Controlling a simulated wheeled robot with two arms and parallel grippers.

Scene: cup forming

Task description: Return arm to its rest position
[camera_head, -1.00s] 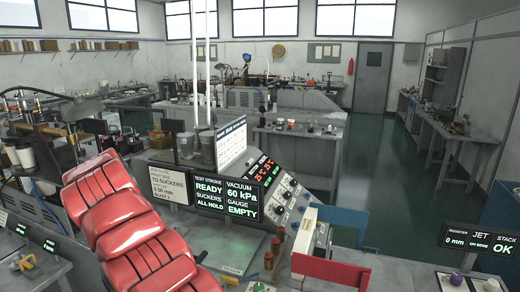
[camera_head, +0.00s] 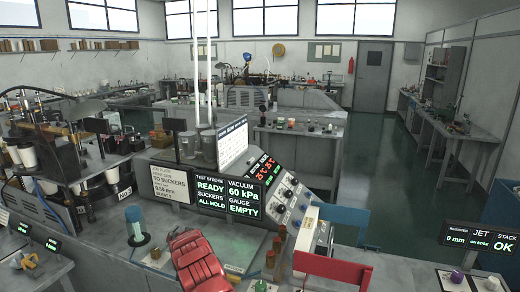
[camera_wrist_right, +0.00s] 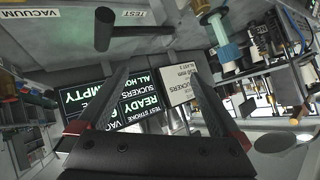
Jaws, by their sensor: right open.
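My right gripper (camera_wrist_right: 158,75) shows in the right wrist view, with its two dark fingers spread wide and nothing between them. Beyond the fingers, upside down, is the console display (camera_wrist_right: 128,103) that reads READY and SUCKERS ALL HOLD. In the head view, red links of my arm (camera_head: 197,262) show at the bottom, left of the middle, low over the bench. My left gripper is in neither view.
The test console (camera_head: 228,194) stands in the middle. A teal-topped cylinder (camera_head: 134,222) stands on the bench to its left. White cups (camera_head: 27,154) are on the machine at far left. A red bracket (camera_head: 331,269) stands at front right. The aisle floor (camera_head: 350,170) is clear.

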